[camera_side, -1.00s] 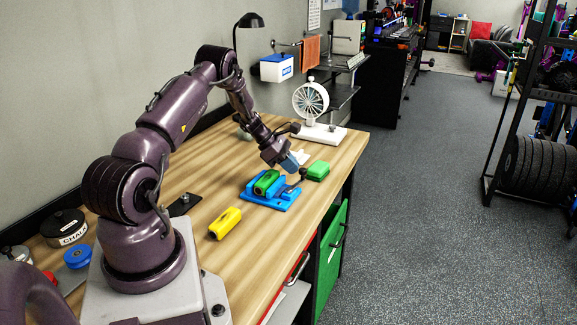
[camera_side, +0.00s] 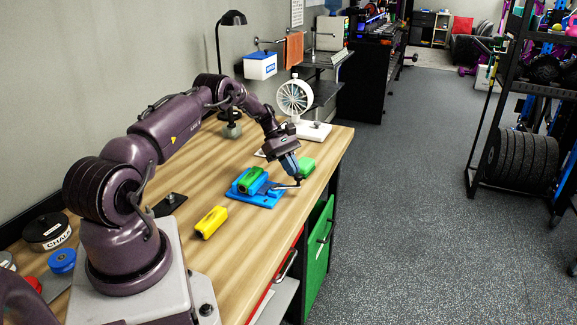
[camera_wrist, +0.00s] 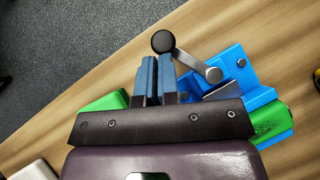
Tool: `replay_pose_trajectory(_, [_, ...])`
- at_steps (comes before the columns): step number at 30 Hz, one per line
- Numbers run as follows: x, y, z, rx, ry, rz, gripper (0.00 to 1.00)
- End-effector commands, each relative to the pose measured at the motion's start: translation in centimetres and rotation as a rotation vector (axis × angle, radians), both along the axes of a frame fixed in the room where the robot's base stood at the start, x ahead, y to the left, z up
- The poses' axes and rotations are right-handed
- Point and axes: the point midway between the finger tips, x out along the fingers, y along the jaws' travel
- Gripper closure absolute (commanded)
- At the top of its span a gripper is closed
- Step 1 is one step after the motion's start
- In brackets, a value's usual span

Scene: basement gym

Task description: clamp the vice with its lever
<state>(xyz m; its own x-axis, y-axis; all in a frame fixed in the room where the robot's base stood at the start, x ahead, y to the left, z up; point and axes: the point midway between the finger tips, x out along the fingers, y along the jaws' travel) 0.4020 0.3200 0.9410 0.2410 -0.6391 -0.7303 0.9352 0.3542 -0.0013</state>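The blue vice (camera_side: 266,201) sits on the bench, with a green block (camera_side: 251,179) between its jaws. In the wrist view the vice (camera_wrist: 237,62) is right of centre, partly hidden by my gripper's body. Its grey metal lever (camera_wrist: 192,62) runs from a round hub to a black knob (camera_wrist: 163,42). My gripper (camera_wrist: 157,62) points down at the lever, its two blue fingers close together with only a thin gap. The fingertips are right beside the knob end; contact is not clear. In the side view my gripper (camera_side: 292,180) is over the vice's right side.
A second green block (camera_side: 307,165) lies just behind my gripper. A yellow block (camera_side: 211,222) lies nearer my base. A white fan (camera_side: 295,100) stands at the back of the bench (camera_side: 225,265). The bench's right edge is close to the lever.

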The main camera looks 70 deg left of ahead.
Motion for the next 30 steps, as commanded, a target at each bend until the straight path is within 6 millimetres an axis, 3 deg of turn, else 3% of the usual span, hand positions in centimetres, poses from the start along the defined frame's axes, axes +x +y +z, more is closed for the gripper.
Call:
replay_pose_trajectory(12, [0.32,-1.06,-0.07,-0.002,-0.002,-0.115,1.00])
replay_pose_trajectory(30, [0.29,-1.11,0.12,-0.009,-0.002,-0.130,1.00])
